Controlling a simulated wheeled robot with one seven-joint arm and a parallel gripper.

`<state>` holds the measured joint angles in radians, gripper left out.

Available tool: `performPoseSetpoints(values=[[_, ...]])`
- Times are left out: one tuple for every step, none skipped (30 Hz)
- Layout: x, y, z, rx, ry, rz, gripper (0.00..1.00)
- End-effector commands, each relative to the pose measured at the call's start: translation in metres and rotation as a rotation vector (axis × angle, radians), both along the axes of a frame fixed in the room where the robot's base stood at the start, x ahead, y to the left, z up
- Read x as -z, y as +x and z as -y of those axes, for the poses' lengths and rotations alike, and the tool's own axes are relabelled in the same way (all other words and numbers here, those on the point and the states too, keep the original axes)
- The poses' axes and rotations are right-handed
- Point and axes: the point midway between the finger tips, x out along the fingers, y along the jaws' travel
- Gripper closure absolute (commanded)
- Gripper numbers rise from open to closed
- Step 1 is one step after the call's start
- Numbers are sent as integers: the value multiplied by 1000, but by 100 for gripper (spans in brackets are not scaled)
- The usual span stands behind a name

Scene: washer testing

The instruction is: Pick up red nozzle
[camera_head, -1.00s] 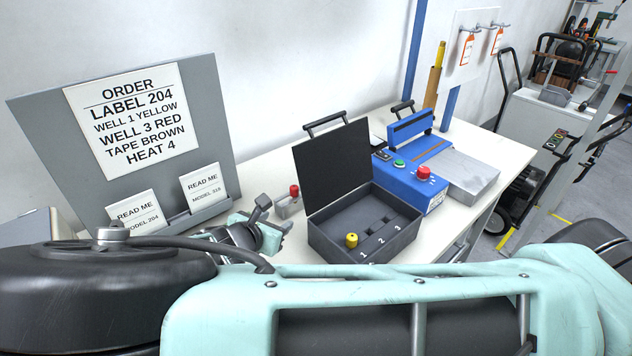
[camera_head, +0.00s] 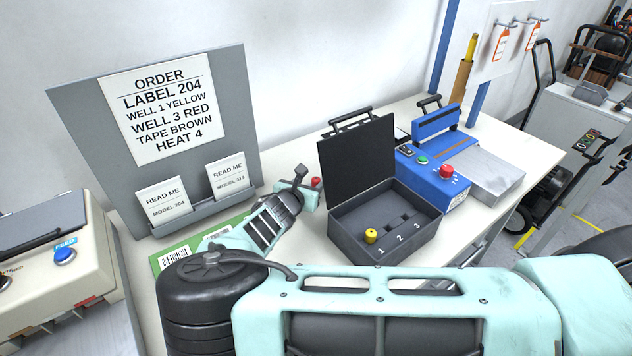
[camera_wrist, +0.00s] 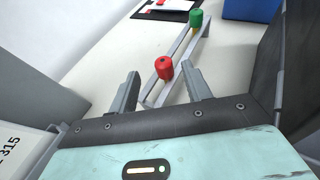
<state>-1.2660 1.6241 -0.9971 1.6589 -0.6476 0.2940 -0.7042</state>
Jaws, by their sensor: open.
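The red nozzle (camera_wrist: 164,68) stands upright on a narrow grey rack (camera_wrist: 189,52) in the wrist view, with a green nozzle (camera_wrist: 196,18) at the rack's far end. My gripper (camera_wrist: 158,82) is open. Its two fingers are on either side of the near end of the rack, with the red nozzle ahead between them and no visible contact. In the head view the red nozzle (camera_head: 316,183) shows as a small red spot beside my gripper (camera_head: 304,180), which hides most of the rack.
An open black case (camera_head: 345,240) stands to the right, with a yellow nozzle (camera_head: 371,236) at well 1; wells 2 and 3 look empty. A blue machine (camera_head: 432,178) is behind it. The order board (camera_head: 235,110) and its READ ME cards stand left of my gripper.

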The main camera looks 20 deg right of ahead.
Motion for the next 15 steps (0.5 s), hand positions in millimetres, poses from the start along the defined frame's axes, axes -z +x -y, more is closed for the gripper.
performPoseSetpoints(values=[[0,2,2,1,0,0,51],[1,3,4,1,-2,0,51],[2,6,7,2,-1,-1,51],[2,8,9,2,-1,-1,51],[3,11,13,1,-2,-2,51],[5,15,17,1,-3,-2,51],[7,18,21,1,-3,-2,51],[8,21,24,1,-3,-2,51],[11,25,27,2,-1,0,51],[13,28,29,2,-1,0,51],[15,31,30,1,0,0,51],[16,33,32,1,0,0,51],[17,35,33,1,0,0,51],[18,36,34,1,0,0,51],[19,37,34,0,0,0,51]])
